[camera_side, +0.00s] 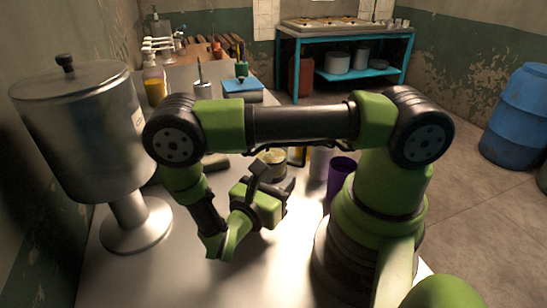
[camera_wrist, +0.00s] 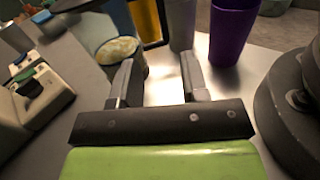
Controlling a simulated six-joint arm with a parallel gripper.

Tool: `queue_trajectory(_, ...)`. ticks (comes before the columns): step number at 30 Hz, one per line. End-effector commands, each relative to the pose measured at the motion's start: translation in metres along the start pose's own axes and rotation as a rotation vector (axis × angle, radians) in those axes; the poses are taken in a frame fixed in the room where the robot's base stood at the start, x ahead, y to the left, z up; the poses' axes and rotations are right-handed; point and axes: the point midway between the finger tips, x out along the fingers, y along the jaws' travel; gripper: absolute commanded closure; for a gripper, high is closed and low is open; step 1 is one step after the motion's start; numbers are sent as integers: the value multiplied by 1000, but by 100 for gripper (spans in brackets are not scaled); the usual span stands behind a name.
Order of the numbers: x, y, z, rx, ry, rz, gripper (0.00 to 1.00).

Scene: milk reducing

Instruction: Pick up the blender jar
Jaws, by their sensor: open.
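My gripper (camera_wrist: 157,64) is open, with nothing between its two grey fingers. In the side view my gripper (camera_side: 273,178) is low over the pale table. A round open container with pale yellow contents (camera_wrist: 121,52) stands just beyond the left finger; it also shows in the side view (camera_side: 272,158), partly hidden by my gripper. A metallic cylinder (camera_wrist: 181,22) stands upright ahead of the fingers, its top cut off in the wrist view; it also shows in the side view (camera_side: 318,166). I cannot tell which vessel is the blender jar.
A purple cup (camera_wrist: 232,32) stands right of the cylinder, close to my base. A large lidded steel vessel (camera_side: 80,130) stands at left. A blue shelf table (camera_side: 345,38) and blue barrel (camera_side: 518,115) are farther back.

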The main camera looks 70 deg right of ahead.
Motion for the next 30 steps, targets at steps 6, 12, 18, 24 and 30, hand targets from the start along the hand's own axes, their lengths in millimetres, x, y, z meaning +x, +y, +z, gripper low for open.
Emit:
queue_trajectory(6, 33, -1, 0, -5, -2, -6, 59)
queue_trajectory(12, 49, -2, 1, -3, 0, -5, 59)
queue_trajectory(18, 78, -6, 5, -4, 1, -8, 59)
queue_trajectory(24, 94, -5, 5, -1, 2, -4, 59)
queue_trajectory(30, 94, -5, 5, 0, 2, -2, 59)
